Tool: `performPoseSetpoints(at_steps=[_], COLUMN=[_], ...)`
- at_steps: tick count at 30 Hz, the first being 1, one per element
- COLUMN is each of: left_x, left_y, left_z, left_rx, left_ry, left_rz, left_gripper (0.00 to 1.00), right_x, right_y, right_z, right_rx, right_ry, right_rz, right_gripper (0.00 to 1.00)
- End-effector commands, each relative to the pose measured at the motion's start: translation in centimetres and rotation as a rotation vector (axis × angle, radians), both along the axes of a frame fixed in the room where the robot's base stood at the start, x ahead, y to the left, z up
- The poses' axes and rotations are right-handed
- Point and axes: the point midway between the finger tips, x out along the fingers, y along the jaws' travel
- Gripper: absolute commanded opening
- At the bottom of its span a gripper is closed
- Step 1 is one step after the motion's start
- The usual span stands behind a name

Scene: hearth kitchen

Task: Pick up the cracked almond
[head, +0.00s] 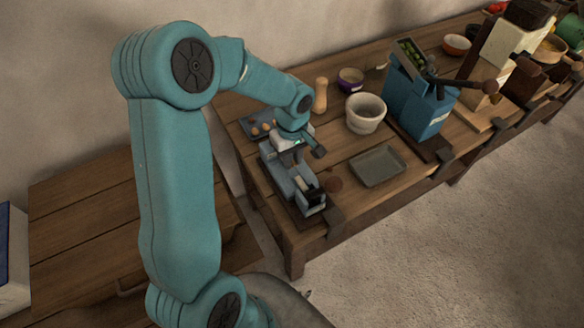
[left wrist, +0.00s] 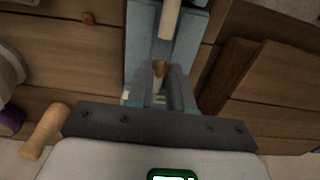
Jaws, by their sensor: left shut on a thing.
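My left gripper (head: 296,158) reaches down over the blue-grey cracker (head: 309,196) at the near-left end of the bench. In the left wrist view the left gripper's fingers (left wrist: 160,78) are closed on a small brown piece, the almond (left wrist: 159,67). It sits between the fingertips, over the cracker's channel (left wrist: 138,38), just below a pale rod (left wrist: 171,18). I cannot tell whether it touches the cracker, and its crack is too small to make out. In the head view the gripper and cracker hide the almond. My right gripper is in neither view.
A small tray (head: 249,119) with several brown nuts lies behind the cracker. A wooden pestle (head: 320,95), a white mortar (head: 365,113) and a purple bowl (head: 350,79) stand behind to the right. A grey tray (head: 378,166) lies right of the cracker, before a blue box-like device (head: 420,98).

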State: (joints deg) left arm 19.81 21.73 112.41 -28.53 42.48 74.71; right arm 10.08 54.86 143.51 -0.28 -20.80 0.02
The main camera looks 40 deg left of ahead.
Motion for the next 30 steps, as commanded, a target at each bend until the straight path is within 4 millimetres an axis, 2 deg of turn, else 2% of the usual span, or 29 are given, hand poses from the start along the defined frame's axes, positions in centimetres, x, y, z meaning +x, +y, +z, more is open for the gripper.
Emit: performPoseSetpoints(at_steps=[7,24,30], left_x=[0.0,0.0,0.0], left_y=[0.0,0.0,0.0], left_z=[0.6,5.7,6.0], left_rx=[0.000,0.001,0.000], left_ry=[-0.001,0.000,0.000], left_rz=[0.000,0.000,0.000], left_gripper=[0.09,0.09,0.09], right_x=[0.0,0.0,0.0], right_y=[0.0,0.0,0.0], right_z=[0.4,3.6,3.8], right_rx=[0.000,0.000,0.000], right_ry=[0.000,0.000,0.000], right_rz=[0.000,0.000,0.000], right_gripper=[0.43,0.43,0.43])
